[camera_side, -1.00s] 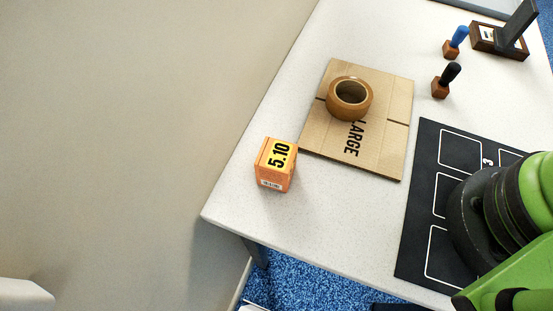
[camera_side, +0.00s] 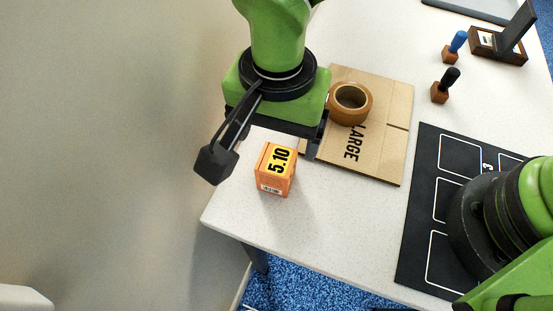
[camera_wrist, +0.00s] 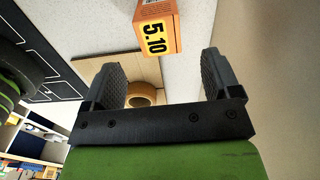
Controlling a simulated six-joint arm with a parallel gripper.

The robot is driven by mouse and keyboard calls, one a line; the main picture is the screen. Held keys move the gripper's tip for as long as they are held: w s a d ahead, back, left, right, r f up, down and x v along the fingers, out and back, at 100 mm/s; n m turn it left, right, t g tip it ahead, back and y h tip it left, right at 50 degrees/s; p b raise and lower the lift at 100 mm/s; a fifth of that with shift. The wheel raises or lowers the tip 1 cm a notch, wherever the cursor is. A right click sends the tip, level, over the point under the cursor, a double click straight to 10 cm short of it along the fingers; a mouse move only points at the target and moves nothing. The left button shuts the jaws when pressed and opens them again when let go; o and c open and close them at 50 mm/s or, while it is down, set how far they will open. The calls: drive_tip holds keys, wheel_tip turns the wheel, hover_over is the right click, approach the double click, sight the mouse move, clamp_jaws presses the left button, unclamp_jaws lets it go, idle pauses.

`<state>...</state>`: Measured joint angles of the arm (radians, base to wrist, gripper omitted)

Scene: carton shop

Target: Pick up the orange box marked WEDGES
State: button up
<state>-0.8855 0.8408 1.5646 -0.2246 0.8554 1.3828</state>
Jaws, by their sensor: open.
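An orange box (camera_side: 275,169) stands on the white table near its left corner. A yellow label on it reads 5.10, and a small barcode shows on its front; I see no word WEDGES on the faces in view. The box also shows at the top of the wrist view (camera_wrist: 158,27). My gripper (camera_side: 262,148) is just behind the box in the side view, apart from it. In the wrist view my gripper (camera_wrist: 161,72) has its two fingers wide apart and nothing between them that it grips; the box lies beyond the fingertips.
A brown tape roll (camera_side: 350,103) lies on a flat carton marked LARGE (camera_side: 385,135), close to my gripper. Two stamps with blue (camera_side: 454,47) and black (camera_side: 445,86) handles stand farther right. A black mat (camera_side: 412,240) with white outlines lies at right. The table's front-left edge is near the box.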

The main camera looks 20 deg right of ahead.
sight(276, 171)
wheel_tip(276, 171, down, 10)
drive_tip(key=shift+s+a+r, duration=0.1)
drive_tip(key=shift+s+r, duration=0.05)
drive_tip(key=shift+r, duration=0.05)
drive_tip(key=shift+c, duration=0.2)
drive_tip(key=c, duration=1)
